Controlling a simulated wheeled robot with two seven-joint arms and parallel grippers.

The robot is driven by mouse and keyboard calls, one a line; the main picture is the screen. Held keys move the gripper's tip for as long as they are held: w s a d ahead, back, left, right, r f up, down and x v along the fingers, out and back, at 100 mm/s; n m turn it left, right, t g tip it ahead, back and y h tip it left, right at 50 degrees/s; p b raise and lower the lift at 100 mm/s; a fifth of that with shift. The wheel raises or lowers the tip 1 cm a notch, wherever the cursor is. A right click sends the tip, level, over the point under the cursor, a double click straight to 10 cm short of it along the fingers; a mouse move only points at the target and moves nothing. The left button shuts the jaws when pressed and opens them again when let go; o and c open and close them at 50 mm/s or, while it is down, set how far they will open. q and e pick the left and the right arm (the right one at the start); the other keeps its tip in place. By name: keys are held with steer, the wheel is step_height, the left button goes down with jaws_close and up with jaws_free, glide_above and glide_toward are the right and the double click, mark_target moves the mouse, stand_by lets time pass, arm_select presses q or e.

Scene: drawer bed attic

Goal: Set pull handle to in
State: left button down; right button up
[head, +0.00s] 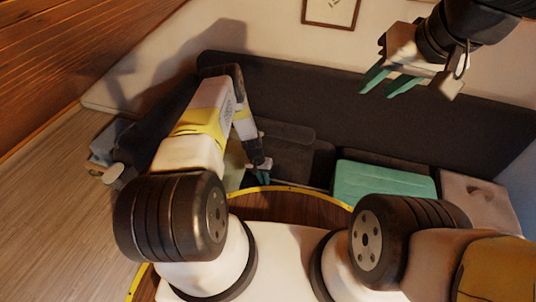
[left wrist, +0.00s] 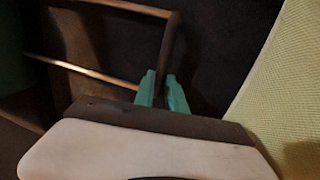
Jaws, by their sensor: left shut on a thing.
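The pull handle (left wrist: 168,42) shows in the left wrist view as a dark crossbar joining two thin rails that run off to the left. My left gripper (left wrist: 163,88) has its green fingers on either side of the crossbar's near end, shut on it. In the head view my left gripper (head: 259,176) is small, low in front of the dark bed. I cannot make out the handle there. My right gripper (head: 378,92) is raised at the upper right, its teal fingers apart and empty.
A dark bed or sofa (head: 330,100) runs along the wall. A teal cushion (head: 384,181) and a pale cushion (head: 478,200) lie at its right.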

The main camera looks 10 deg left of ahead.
arm_select(q)
steer(key=s+d, duration=0.1)
steer(key=d, duration=0.6)
steer(key=s+d, duration=0.1)
steer(key=d, duration=0.6)
steer(key=s+d, duration=0.1)
steer(key=d, duration=0.6)
steer(key=shift+d, duration=0.4)
steer(key=c, duration=1.4)
jaws_free()
steer(key=shift+o, duration=0.2)
step_height(320, 180, up, 8)
steer(key=a, duration=0.1)
steer(key=shift+a+f, duration=0.15)
steer(key=shift+a, duration=0.1)
steer(key=shift+w, duration=0.1)
